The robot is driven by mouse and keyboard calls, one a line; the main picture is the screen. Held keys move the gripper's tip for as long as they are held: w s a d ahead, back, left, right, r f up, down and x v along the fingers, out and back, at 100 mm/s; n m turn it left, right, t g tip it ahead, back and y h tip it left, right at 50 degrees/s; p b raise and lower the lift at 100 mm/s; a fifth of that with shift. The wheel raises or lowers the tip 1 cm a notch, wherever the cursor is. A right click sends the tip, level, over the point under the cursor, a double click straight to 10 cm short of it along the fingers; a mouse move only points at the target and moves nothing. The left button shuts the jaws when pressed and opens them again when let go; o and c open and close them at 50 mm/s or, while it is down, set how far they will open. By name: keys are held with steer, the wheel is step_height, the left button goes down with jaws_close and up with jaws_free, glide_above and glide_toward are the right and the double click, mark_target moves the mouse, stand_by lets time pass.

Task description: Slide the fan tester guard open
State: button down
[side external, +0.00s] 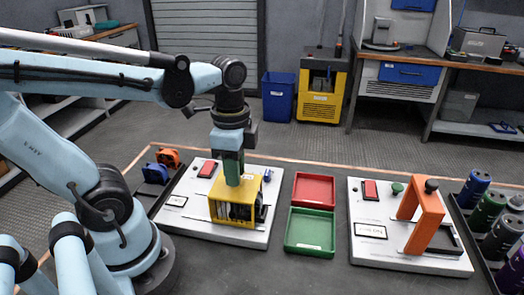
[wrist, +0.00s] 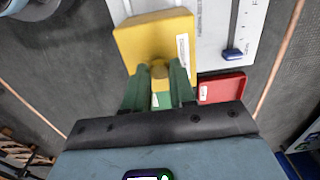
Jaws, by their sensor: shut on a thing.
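A yellow guard (side external: 248,190) stands on the left white tester board (side external: 186,221), over a dark part that looks like a fan (side external: 238,212). In the wrist view the guard's yellow top (wrist: 150,35) is just beyond my fingertips. My gripper (side external: 232,180) comes down from above onto the guard's top. In the wrist view my gripper's green fingers (wrist: 158,78) are shut on the guard's yellow knob (wrist: 159,72). In the side view the fingers hide the knob.
A red tray (side external: 314,190) and a green tray (side external: 311,230) lie right of the board. Farther right is a second white board with an orange guard (side external: 428,208). Blue and orange parts (side external: 156,173) sit in a dark tray at left. Several cylinders (side external: 488,208) stand at far right.

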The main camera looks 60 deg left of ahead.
steer(key=s+a, duration=0.5)
steer(key=shift+a, duration=0.25)
stand_by(1.0)
steer(key=shift+s, duration=0.15)
steer(key=c, duration=1.1)
jaws_free()
steer(key=shift+d+r, duration=0.1)
steer(key=shift+r, duration=3.45)
